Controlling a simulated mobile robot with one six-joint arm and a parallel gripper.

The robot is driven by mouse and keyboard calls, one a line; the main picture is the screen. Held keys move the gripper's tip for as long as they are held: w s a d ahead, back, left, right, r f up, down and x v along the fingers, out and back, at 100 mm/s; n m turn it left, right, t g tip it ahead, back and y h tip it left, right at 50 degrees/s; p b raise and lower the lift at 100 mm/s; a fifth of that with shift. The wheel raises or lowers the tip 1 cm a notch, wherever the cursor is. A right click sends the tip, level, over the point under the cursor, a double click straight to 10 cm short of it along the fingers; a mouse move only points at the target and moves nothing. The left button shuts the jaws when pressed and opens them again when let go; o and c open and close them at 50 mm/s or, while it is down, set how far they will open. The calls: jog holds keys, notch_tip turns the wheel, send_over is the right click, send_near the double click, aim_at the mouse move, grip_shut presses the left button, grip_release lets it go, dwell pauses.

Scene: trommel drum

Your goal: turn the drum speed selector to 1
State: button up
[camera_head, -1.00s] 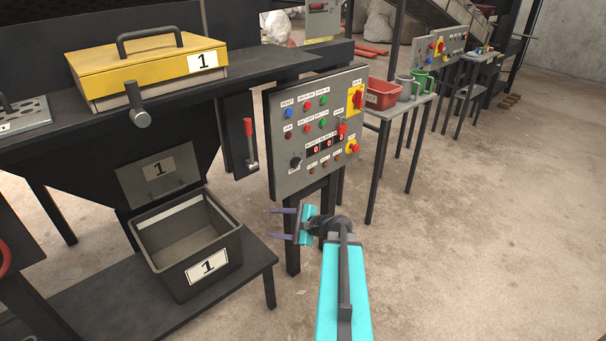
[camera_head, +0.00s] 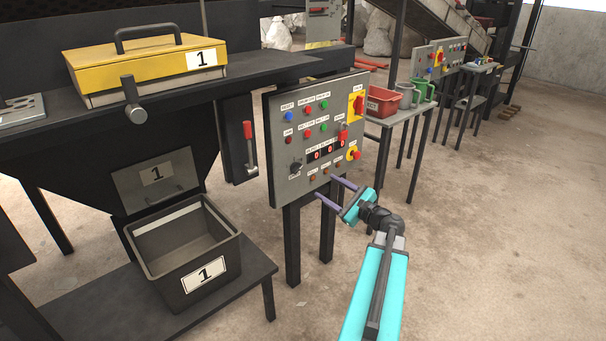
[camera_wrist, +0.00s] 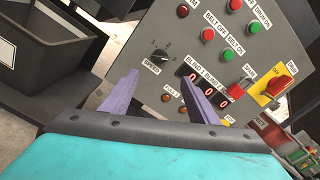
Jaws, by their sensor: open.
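The drum speed selector (camera_head: 295,167) is a black rotary knob at the lower left of the grey control panel (camera_head: 283,190). In the wrist view the knob (camera_wrist: 159,55) has marks around it and a SPEED label beside it; I cannot surely tell which mark it points at. My gripper (camera_head: 334,191) is in front of the panel's lower edge, right of and below the knob. In the wrist view its two purple fingers (camera_wrist: 160,97) are apart with nothing between them. The knob lies beyond the fingertips, clear of them.
Red digit displays (camera_wrist: 207,88), push buttons (camera_wrist: 233,91) and a yellow-backed red switch (camera_wrist: 276,88) sit close right of the knob. A red-handled lever (camera_head: 249,146) is left of the panel. A dark bin (camera_head: 205,273) stands at lower left. Floor at right is clear.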

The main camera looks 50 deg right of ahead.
aim_at(299, 170)
jog(key=shift+w, duration=0.1)
jog(key=w, duration=0.9)
jog(key=w+d, duration=0.1)
jog(key=w, duration=0.3)
jog(key=shift+w+p, duration=0.25)
jog(key=shift+p, duration=0.05)
jog(key=c, duration=1.1)
jog(key=shift+o, duration=0.3)
